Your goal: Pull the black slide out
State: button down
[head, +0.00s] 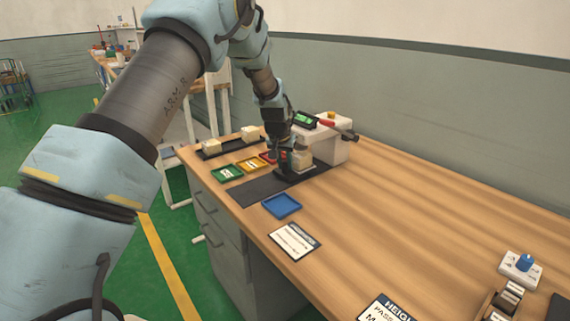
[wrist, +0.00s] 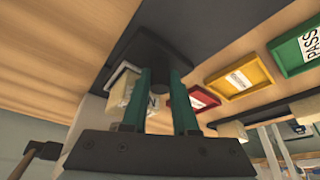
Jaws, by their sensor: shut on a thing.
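The black slide (wrist: 140,40) is a dark plate with a dark round knob (wrist: 158,72) in the wrist view. My gripper (wrist: 161,74) has its two teal fingers on either side of this knob and is shut on it. In the head view my gripper (head: 284,170) is down at the front of the white machine (head: 328,146), and the slide is mostly hidden behind it. A cream block (head: 302,158) stands beside my gripper at the machine; it also shows in the wrist view (wrist: 122,90), partly behind a finger.
Green (head: 227,173), yellow (head: 252,164) and blue (head: 281,206) trays lie near a dark mat (head: 246,190); a red tray (wrist: 203,98) shows in the wrist view. Cream blocks (head: 211,146) stand on a dark strip. The table's right middle is clear.

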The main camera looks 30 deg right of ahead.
jog(key=s+a+b, duration=0.1)
jog(key=a, duration=0.3)
jog(key=a+b, duration=0.1)
jog(key=a, duration=0.4)
jog(key=s+a+b, duration=0.1)
jog(key=a, duration=0.3)
jog(key=shift+s+a, duration=0.3)
jog(key=shift+a, duration=0.05)
jog(key=c, duration=0.7)
grip_release()
jog(key=shift+r, duration=0.15)
jog(key=b+v, duration=0.1)
jog(key=v, duration=0.9)
jog(key=shift+s+a+r+b, duration=0.1)
jog(key=shift+a+r+b, duration=0.05)
jog(key=shift+r+b, duration=0.15)
